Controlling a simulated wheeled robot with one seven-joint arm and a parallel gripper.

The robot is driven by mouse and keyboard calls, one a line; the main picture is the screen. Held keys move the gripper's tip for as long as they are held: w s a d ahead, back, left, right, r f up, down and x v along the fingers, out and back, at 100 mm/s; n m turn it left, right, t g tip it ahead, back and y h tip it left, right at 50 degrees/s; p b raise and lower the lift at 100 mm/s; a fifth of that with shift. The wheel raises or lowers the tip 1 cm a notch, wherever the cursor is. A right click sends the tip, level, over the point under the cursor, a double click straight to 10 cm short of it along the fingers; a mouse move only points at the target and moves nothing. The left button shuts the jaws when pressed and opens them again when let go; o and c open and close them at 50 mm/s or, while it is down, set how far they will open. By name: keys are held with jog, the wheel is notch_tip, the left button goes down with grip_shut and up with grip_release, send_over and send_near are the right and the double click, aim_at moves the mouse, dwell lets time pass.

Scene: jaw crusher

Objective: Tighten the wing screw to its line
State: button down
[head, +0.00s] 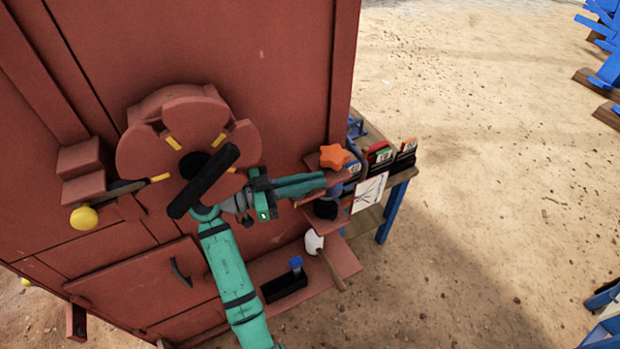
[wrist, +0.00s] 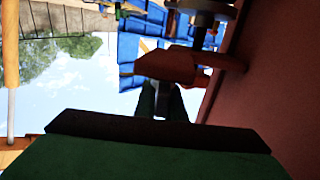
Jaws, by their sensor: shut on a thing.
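My gripper (head: 318,182) reaches right from my arm along the red machine wall, its fingertips at a small red bracket (head: 341,174). In the wrist view its two dark fingers (wrist: 163,103) close on a small grey piece, which I take to be the wing screw (wrist: 162,88). Most of it is hidden by the fingers and by the reddish bracket just above them in the picture. In the head view I cannot make the screw out. Its line is not visible in either view.
An orange star knob (head: 333,157) sits just above the fingertips. A bench (head: 397,178) with boxes stands to the right. A lower ledge (head: 341,262) holds a mallet (head: 315,244). A yellow-knobbed lever (head: 84,218) is at left. Open sand lies beyond.

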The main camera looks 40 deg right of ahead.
jog(key=shift+s+a+m+g+y, duration=0.1)
jog(key=shift+m+g+y, duration=0.2)
jog(key=shift+m+g, duration=0.15)
jog(key=shift+f+g, duration=0.1)
jog(key=shift+g, duration=0.15)
jog(key=c, duration=1.8)
grip_release()
jog(key=shift+c, duration=0.2)
